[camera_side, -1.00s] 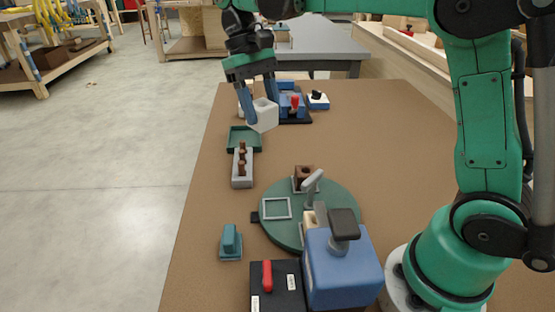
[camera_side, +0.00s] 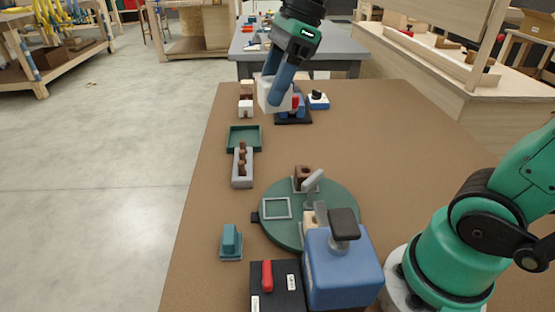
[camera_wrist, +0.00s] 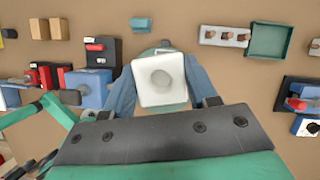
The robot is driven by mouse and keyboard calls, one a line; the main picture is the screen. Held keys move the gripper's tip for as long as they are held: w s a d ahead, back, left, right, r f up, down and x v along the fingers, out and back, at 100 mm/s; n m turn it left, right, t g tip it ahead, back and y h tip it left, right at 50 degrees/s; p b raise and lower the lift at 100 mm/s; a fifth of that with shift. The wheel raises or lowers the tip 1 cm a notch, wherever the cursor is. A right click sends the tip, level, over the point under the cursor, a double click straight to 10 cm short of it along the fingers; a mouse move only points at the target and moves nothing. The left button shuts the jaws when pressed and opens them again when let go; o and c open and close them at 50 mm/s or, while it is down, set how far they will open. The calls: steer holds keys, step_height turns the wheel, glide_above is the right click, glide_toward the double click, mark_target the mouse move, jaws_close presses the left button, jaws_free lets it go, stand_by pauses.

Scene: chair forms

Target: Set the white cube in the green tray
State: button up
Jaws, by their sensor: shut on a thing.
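The white cube (camera_side: 266,97) is held between the blue fingers of my gripper (camera_side: 276,92), above the far part of the table in the side view. In the wrist view the cube (camera_wrist: 176,92) sits between the fingers, with a round grey mark on the face towards the camera. The green tray (camera_side: 231,142) lies on the table, below the cube in the side picture, and looks empty. In the wrist view the tray (camera_wrist: 251,54) is at the upper right, apart from my gripper. Part of the cube is hidden by a finger in the side view.
A grey block with brown knobs (camera_side: 242,180) adjoins the tray's near side. A blue and red device (camera_side: 296,117) stands right of the tray. A green turntable (camera_side: 345,205), a blue box (camera_side: 340,270) and a teal block (camera_side: 230,240) are nearer. The table's right middle is clear.

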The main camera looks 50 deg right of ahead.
steer(key=shift+s+a+r+m+t+h, duration=0.1)
steer(key=shift+s+m+t+h, duration=0.1)
steer(key=shift+m, duration=0.3)
steer(key=shift+s+r+m+t+h, duration=0.1)
steer(key=shift+m+t, duration=0.1)
steer(key=shift+m, duration=0.3)
steer(key=shift+f+m, duration=0.25)
steer(key=shift+m, duration=0.05)
step_height(320, 180, down, 20)
steer(key=shift+r, duration=0.25)
steer(key=shift+f, duration=0.3)
